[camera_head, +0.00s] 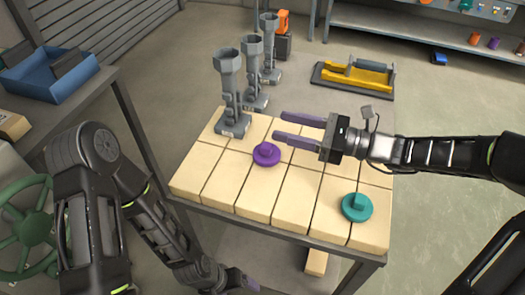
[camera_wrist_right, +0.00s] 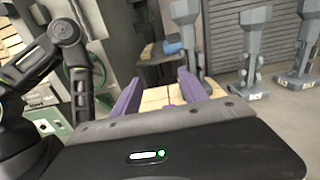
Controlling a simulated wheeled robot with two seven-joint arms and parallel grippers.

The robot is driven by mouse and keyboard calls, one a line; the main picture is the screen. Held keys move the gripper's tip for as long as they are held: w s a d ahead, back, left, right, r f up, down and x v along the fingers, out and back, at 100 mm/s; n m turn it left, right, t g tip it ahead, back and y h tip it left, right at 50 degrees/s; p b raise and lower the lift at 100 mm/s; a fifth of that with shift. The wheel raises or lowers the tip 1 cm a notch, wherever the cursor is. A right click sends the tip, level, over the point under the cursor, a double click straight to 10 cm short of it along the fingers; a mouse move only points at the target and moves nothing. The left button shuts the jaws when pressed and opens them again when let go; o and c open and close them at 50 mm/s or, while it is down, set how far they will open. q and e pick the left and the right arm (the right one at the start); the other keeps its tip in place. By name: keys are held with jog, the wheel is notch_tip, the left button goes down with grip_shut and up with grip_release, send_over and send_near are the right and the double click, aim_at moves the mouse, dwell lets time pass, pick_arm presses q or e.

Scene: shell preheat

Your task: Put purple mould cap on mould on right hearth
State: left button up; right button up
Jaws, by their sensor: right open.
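The purple mould cap (camera_head: 266,154), a round disc with a raised knob, lies flat on the pale tiled table top (camera_head: 228,188). My right gripper (camera_head: 280,126) is open and empty. In the head view, its purple fingers appear just beyond the cap, apart from it; they also show spread in the right wrist view (camera_wrist_right: 158,88). Three grey column-like stands, near (camera_head: 231,95), middle (camera_head: 252,70) and far (camera_head: 269,48), rise at the back; I cannot tell which is the right hearth's mould. My left gripper (camera_head: 245,282) is partly visible low down, its jaws unclear.
A teal cap (camera_head: 357,207) lies at the table's right front. A yellow and black fixture (camera_head: 355,75) and an orange object (camera_head: 282,30) are behind. A blue bin (camera_head: 48,75) stands on a side bench at left. The tiles between the two caps are clear.

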jog(key=shift+f, duration=0.1)
send_near(258, 150)
jog(key=a+r, duration=0.2)
jog(key=a, duration=0.1)
jog(key=shift+w+a+r+p, duration=0.1)
jog(key=shift+w+r+p, duration=0.2)
jog(key=shift+w+p, duration=0.1)
jog(key=shift+w+a+f, duration=0.1)
jog(key=shift+w+a, duration=0.05)
jog(key=shift+a, duration=0.1)
jog(key=shift+w+a, duration=0.1)
jog(key=shift+a, duration=0.4)
jog(key=p+x, duration=0.1)
jog(key=x, duration=0.4)
jog(key=shift+a, duration=0.15)
